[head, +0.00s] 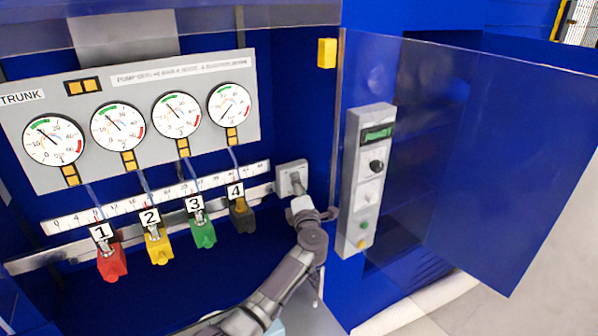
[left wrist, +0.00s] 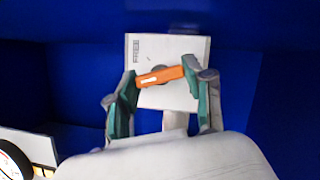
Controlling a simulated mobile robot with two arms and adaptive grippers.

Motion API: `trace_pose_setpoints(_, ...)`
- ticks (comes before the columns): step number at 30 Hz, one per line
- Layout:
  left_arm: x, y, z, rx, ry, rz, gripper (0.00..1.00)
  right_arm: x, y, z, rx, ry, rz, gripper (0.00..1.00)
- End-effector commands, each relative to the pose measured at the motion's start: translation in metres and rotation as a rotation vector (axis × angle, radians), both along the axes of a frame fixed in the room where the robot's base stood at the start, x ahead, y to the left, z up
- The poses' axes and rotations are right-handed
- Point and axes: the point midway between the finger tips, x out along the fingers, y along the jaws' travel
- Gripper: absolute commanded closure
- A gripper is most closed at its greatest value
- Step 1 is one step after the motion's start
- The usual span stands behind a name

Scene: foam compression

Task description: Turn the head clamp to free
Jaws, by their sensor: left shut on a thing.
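The head clamp is a pale square plate (left wrist: 188,48) with an orange lever (left wrist: 158,76) on a round dark pivot. The lever lies nearly level in the left wrist view, its right end slightly higher. Small lettering on the plate's upper left is too small to read. My left gripper (left wrist: 160,74) is shut on the lever, one finger at each end. In the head view the clamp plate (head: 287,171) is on the cabinet's back wall, right of the scale rail. My left gripper (head: 299,196) reaches it and hides the lever. My right gripper is not in view.
A panel with several round gauges (head: 117,127) is at the left. Red (head: 111,263), yellow (head: 159,249), green (head: 203,235) and dark (head: 243,222) numbered blocks hang below the scale rail (head: 85,220). A grey control box (head: 352,205) and a blue door (head: 500,150) stand to the right.

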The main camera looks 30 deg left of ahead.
Motion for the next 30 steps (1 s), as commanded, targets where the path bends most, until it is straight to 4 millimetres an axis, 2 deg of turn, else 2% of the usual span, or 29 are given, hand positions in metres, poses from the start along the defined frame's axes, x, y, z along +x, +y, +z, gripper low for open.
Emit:
trace_pose_setpoints(1,-0.001,-0.002,0.008,0.019,0.047,-0.001,0.83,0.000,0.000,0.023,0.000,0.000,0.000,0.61)
trace_pose_setpoints(6,-0.001,-0.002,0.006,0.099,0.185,-0.003,0.83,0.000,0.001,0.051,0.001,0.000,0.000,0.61)
trace_pose_setpoints(9,-0.001,-0.002,0.004,0.145,0.264,-0.004,0.83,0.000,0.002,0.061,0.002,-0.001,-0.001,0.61)
trace_pose_setpoints(15,0.000,-0.003,0.001,0.239,0.424,-0.004,0.83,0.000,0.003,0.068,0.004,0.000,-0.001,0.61)
trace_pose_setpoints(30,0.001,-0.002,0.002,0.462,0.797,-0.005,0.83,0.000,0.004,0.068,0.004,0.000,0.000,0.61)
